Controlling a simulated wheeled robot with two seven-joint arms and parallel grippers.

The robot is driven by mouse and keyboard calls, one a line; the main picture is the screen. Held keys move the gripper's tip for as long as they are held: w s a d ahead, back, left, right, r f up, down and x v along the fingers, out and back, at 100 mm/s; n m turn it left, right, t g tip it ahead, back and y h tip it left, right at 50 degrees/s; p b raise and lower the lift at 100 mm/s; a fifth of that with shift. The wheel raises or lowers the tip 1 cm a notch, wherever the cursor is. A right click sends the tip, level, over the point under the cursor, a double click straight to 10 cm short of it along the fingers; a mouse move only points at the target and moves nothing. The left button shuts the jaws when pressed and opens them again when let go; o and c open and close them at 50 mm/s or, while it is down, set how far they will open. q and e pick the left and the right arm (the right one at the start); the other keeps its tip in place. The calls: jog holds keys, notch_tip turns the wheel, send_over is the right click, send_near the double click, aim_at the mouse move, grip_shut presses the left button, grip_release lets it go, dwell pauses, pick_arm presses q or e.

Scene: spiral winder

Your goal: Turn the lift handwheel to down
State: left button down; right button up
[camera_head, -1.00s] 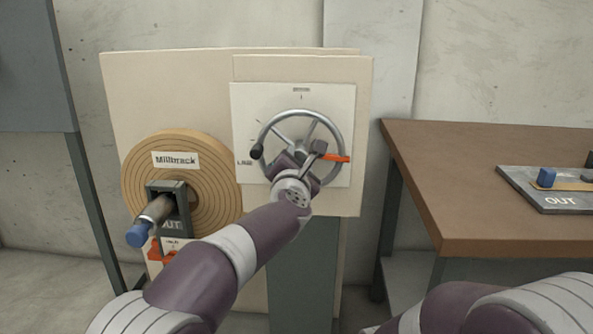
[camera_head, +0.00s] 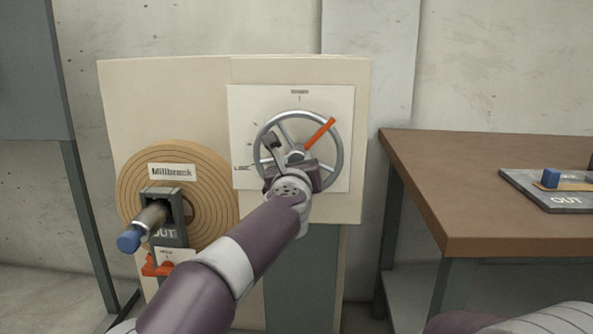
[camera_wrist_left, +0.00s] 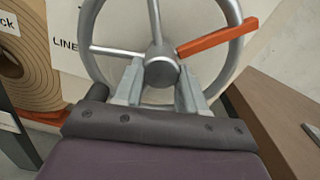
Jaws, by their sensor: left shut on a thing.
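The lift handwheel (camera_head: 340,165) is a grey spoked ring on a white plate (camera_head: 240,110). Its orange pointer (camera_head: 320,132) points up and right, between the small top mark (camera_head: 299,93), whose word is too blurred to read, and the right side. My left gripper (camera_head: 286,155) is at the wheel's lower left part. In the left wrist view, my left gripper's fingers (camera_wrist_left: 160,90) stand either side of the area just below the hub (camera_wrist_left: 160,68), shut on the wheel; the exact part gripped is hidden. My right gripper is out of view.
Left of the wheel is a brown roll (camera_head: 215,185) with a blue-ended crank handle (camera_head: 130,240) and an orange piece (camera_head: 158,266) below.

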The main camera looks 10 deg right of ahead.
pick_arm(q)
jog(key=shift+d+n+b, duration=0.15)
jog(key=shift+n+b, duration=1.15)
jog(key=shift+n, duration=2.8)
jog(key=shift+r, duration=0.1)
jog(key=c, duration=0.6)
grip_release()
jog(key=shift+c, duration=0.2)
jog(key=shift+s, duration=0.15)
